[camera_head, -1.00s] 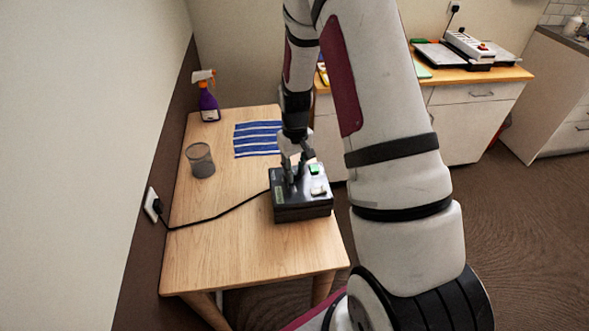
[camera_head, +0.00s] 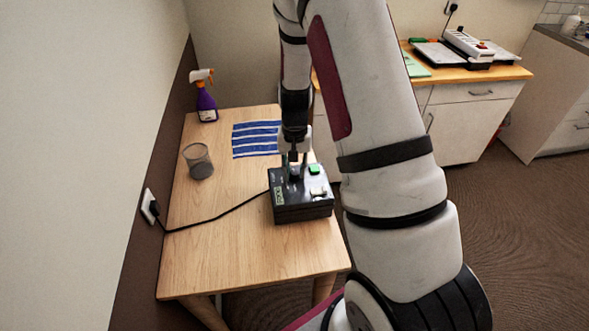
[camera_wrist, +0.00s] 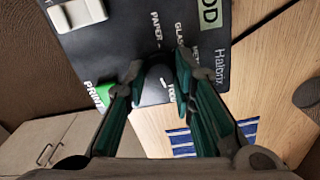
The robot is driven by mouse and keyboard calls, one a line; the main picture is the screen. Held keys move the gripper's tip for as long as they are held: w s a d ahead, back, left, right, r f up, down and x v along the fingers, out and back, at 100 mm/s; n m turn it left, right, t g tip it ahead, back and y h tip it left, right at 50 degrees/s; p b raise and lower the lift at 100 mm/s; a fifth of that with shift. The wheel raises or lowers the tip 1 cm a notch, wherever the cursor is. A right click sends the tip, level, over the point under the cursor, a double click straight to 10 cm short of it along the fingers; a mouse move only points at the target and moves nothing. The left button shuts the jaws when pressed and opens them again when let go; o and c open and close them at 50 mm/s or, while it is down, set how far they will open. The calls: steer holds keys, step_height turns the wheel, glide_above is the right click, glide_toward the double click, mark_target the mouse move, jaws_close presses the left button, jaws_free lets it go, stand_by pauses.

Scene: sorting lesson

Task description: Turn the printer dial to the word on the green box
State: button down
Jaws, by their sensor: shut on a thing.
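The label printer (camera_head: 302,207) is a black box on the wooden table, with a pale green display (camera_head: 279,197), a green button (camera_head: 314,169) and a light block on top. My gripper (camera_head: 293,163) points down over its top. In the wrist view, my gripper (camera_wrist: 160,72) is shut on the black dial (camera_wrist: 158,84), one finger on each side. The words PAPER and GLASS and part of another stand around the dial; a further word is partly hidden by a finger. The display (camera_wrist: 211,15) shows the letters OD, the rest cut off. The dial's pointer is not clear.
A purple spray bottle (camera_head: 206,102), a mesh cup (camera_head: 198,161) and a blue-striped mat (camera_head: 255,139) are on the table. A black cable (camera_head: 215,216) runs to a wall socket. The counter behind holds a green item (camera_head: 416,41), too small to identify. The table's front is clear.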

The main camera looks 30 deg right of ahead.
mark_target(294, 172)
stand_by(0.3)
steer(key=c, duration=1.3)
jaws_free()
steer(key=shift+a, duration=0.1)
steer(key=shift+c, duration=0.2)
step_height(294, 172, up, 12)
